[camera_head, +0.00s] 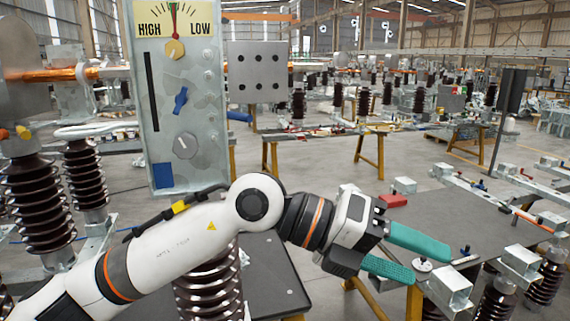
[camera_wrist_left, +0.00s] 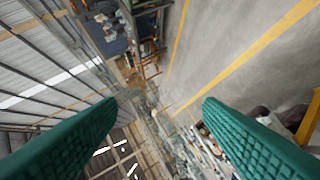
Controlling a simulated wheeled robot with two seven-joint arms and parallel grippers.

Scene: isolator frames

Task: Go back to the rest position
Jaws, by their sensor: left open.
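My left arm comes in from the lower left in the head view and reaches to the right across the middle. My left gripper (camera_head: 404,254) has two green fingers, spread apart with nothing between them. It is in the air in front of a dark table on the right. In the left wrist view the green fingers of the left gripper (camera_wrist_left: 160,125) stand wide apart, with only floor and distant hall between them. My right gripper is not in view.
A grey panel (camera_head: 180,110) with a HIGH/LOW gauge, blue switch and knob stands above my left arm. Brown ribbed insulators (camera_head: 85,175) stand at left. Floor (camera_head: 330,185) shows between tables.

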